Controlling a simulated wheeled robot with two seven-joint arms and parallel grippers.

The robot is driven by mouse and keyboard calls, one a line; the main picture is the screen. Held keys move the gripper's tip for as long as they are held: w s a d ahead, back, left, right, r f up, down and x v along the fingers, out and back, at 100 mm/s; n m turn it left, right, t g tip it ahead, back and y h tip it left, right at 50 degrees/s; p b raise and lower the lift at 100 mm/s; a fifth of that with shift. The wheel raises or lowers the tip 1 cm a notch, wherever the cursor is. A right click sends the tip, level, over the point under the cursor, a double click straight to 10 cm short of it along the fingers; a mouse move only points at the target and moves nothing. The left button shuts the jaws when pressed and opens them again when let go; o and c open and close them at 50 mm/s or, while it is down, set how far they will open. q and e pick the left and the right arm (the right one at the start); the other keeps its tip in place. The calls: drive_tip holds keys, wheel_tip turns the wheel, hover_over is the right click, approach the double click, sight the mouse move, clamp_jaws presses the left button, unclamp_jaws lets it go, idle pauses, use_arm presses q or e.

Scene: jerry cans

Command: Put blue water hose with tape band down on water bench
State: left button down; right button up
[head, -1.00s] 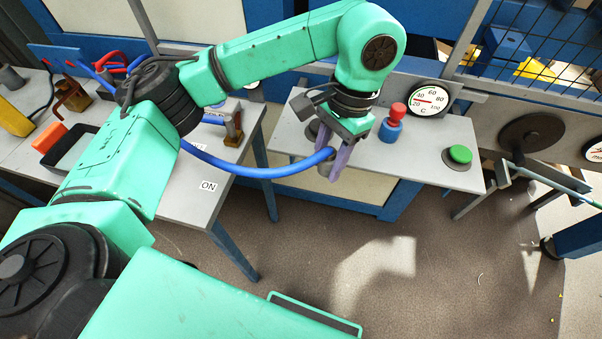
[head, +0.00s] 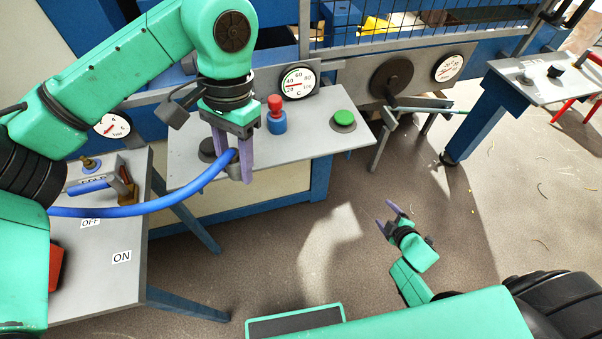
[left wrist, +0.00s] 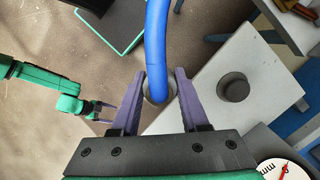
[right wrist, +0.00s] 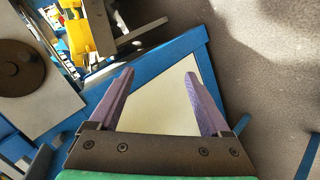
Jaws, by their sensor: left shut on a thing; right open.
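The blue hose (head: 140,207) runs from the left bench, near a COLD label, in an upward curve to my left gripper (head: 235,168). That gripper is shut on the hose's end, above the front edge of the middle bench. In the left wrist view the hose (left wrist: 157,40) passes between the fingers, with a grey end piece partly hidden below it. I cannot make out a tape band. The grey bench (head: 95,265) with ON and OFF labels stands at left, beneath the hose. My right gripper (head: 386,216) is open and empty over the floor.
The middle bench (head: 310,145) carries a red-topped blue knob (head: 276,116), a green button (head: 344,119) and a dark round knob. A red-orange object (head: 55,268) lies on the left bench, partly behind my arm. Open floor lies in front of the middle bench.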

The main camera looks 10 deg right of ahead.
drive_tip(key=w+a+r+n+t+y, duration=0.15)
drive_tip(key=w+r+n, duration=0.25)
drive_tip(key=r, duration=0.5)
drive_tip(key=w+d+r+n+t+y, duration=0.1)
drive_tip(key=w+r+n+t, duration=0.25)
drive_tip(key=r, duration=0.55)
drive_tip(key=a+r+n+y, duration=0.1)
drive_tip(key=a+r+n, duration=0.1)
drive_tip(key=r+n, duration=0.2)
drive_tip(key=a+r+n+y, duration=0.2)
drive_tip(key=a+r+n, duration=0.1)
drive_tip(key=r, duration=0.4)
drive_tip(key=w+a+r+n+y, duration=0.1)
drive_tip(key=a+r+n+y, duration=0.1)
drive_tip(key=r+n, duration=0.3)
drive_tip(key=shift+a+r, duration=0.25)
drive_tip(key=shift+a, duration=0.25)
drive_tip(key=s+a+r+n+g+y, duration=0.2)
drive_tip(key=s+a+r+n+y, duration=0.3)
drive_tip(key=a+n, duration=0.35)
drive_tip(key=n+g+y, duration=0.2)
drive_tip(key=n+g, duration=0.4)
drive_tip(key=n, duration=0.2)
approach(234, 167)
wheel_tip(234, 167, down, 2)
drive_tip(key=d, duration=0.1)
drive_tip(key=x, duration=1.2)
drive_tip(key=shift+w, duration=0.5)
drive_tip(key=shift+d, duration=0.1)
